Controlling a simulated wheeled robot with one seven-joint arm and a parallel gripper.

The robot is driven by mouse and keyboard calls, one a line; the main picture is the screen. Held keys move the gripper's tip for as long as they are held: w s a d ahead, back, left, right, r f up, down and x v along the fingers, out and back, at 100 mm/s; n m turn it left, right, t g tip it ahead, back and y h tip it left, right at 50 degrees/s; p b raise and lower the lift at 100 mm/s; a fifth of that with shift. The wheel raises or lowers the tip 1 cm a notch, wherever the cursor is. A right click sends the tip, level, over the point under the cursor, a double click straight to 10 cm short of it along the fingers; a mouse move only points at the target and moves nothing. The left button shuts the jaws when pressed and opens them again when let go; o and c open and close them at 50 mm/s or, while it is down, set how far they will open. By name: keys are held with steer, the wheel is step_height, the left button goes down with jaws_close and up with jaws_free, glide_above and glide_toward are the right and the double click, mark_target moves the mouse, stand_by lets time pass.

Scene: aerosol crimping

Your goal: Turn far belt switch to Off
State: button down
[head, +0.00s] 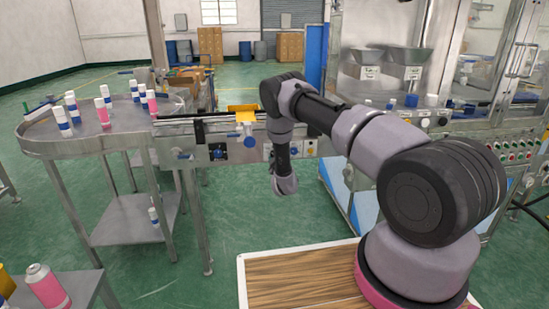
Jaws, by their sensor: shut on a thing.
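The conveyor's side panel (192,156) is across the aisle in the middle of the head view. It bears a dark square switch plate with a blue knob (220,154) on its left part. Another blue knob (295,151) shows further right, just beside my forearm. I cannot tell which is the far belt switch, and the knobs' settings are too small to read. My arm reaches over to this panel and bends down in front of it. My gripper's fingers are not visible; the lowest visible part is my wrist, below the panel. I cannot see what it touches.
A round steel table (60,146) with several white and pink cans stands at the left. A yellow piece (242,112) sits on the conveyor. A glazed machine (400,90) stands at the right. A pink can (46,286) is at lower left. Green floor (240,225) lies open between.

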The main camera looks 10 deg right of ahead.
steer(key=shift+n, duration=0.4)
steer(key=shift+c, duration=2.1)
jaws_free()
steer(key=s, duration=1.1)
steer(key=shift+w, duration=0.1)
